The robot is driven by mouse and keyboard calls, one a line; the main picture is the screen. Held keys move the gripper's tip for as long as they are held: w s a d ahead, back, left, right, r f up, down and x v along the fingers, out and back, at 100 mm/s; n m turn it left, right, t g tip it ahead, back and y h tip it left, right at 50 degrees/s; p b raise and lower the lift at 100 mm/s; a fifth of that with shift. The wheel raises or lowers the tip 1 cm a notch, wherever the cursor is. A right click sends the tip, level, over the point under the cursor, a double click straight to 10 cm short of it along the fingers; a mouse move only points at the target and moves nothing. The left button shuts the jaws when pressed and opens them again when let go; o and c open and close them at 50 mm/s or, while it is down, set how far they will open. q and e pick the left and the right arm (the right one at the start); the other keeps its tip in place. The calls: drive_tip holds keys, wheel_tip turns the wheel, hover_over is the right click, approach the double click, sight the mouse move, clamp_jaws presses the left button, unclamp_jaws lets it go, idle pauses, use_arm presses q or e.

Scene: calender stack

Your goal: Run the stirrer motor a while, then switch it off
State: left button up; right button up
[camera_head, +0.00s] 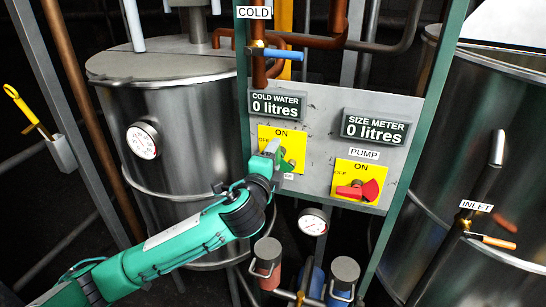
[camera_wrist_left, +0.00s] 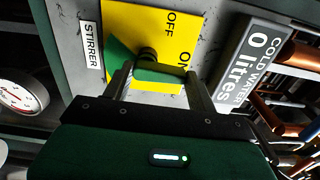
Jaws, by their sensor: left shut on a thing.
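The stirrer switch is a green rotary knob (camera_head: 288,166) on a yellow plate (camera_head: 296,135) marked ON at the top and OFF at the left. The knob (camera_wrist_left: 158,75) also shows in the left wrist view, beside the STIRRER label (camera_wrist_left: 91,45). My left gripper (camera_head: 272,155) is at the switch and covers part of the plate and label in the head view. In the wrist view its two fingers (camera_wrist_left: 160,84) stand on either side of the green handle, shut on it. Whether the knob points to ON or OFF is unclear. My right gripper is not in view.
A red PUMP knob (camera_head: 358,190) sits right of the stirrer switch on the same grey panel. Above are the COLD WATER display (camera_head: 275,105) and SIZE METER display (camera_head: 376,129), both reading 0 litres. Steel tanks (camera_head: 190,140) flank the panel; a blue-handled valve (camera_head: 283,54) sits above.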

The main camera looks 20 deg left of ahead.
use_arm(q)
drive_tip(key=o, duration=1)
drive_tip(key=s+b, duration=0.3)
drive_tip(key=s, duration=1)
drive_tip(key=shift+s+a, duration=0.25)
drive_tip(key=shift+s, duration=0.15)
idle(5.3)
